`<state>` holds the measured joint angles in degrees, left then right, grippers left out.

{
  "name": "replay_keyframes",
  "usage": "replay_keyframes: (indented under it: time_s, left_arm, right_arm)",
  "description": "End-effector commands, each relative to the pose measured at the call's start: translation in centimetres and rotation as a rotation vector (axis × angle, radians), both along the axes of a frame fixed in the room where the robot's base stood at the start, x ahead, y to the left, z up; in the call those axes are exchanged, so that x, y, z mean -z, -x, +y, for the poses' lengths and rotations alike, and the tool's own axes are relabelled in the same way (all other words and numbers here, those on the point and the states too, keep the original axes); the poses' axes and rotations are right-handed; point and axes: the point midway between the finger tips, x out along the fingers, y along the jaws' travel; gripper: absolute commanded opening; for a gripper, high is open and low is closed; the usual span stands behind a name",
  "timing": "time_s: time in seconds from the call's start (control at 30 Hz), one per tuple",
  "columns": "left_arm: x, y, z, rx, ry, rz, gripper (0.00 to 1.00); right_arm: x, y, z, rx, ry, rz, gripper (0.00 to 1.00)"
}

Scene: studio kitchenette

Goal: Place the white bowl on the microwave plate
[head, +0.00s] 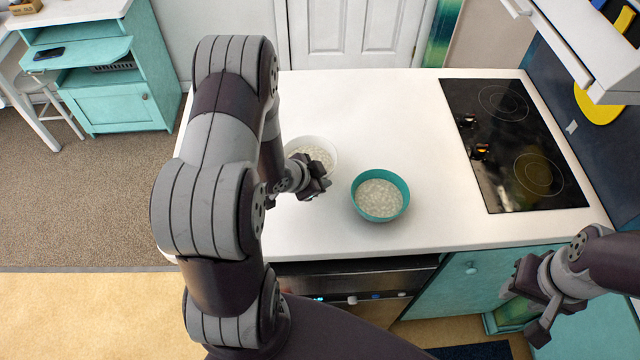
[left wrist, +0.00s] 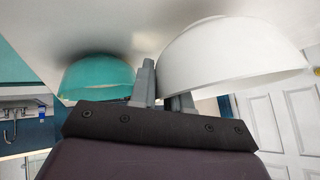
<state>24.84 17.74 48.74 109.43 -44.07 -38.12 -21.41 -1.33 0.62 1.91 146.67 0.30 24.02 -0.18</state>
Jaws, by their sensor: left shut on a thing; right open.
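The white bowl (head: 323,143), holding pale grainy contents, is at the counter's left part, partly hidden by my left arm. My left gripper (head: 318,187) is shut on its near rim. In the left wrist view the white bowl (left wrist: 235,50) shows at the right, against my left gripper's fingers (left wrist: 163,88). I cannot tell whether the bowl touches the counter. My right gripper (head: 530,300) is open and empty, at the lower right in front of the teal cabinets. No microwave plate is in view.
A teal bowl (head: 380,195) with similar contents stands close right of my left gripper; it also shows in the left wrist view (left wrist: 98,78). A black cooktop (head: 515,145) is at the right. A steel-fronted appliance (head: 350,280) sits under the white counter (head: 400,110), whose back is clear.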

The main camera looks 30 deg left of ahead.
Motion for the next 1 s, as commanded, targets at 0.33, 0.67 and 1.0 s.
replay_keyframes:
  time_s: [0.33,0.67,1.0]
  left_arm:
    - [3.9,0.0,0.0,0.001,-0.001,-0.002,0.00]
    - [4.0,0.1,0.0,0.001,-0.001,0.001,0.43]
    - [3.5,0.3,0.1,0.000,-0.001,0.001,0.43]
  right_arm:
    - [-0.5,0.0,0.0,0.000,0.000,0.000,0.43]
    - [-0.4,0.0,0.0,0.000,0.000,0.000,0.43]
    - [-0.4,0.0,0.0,0.000,0.000,0.000,0.43]
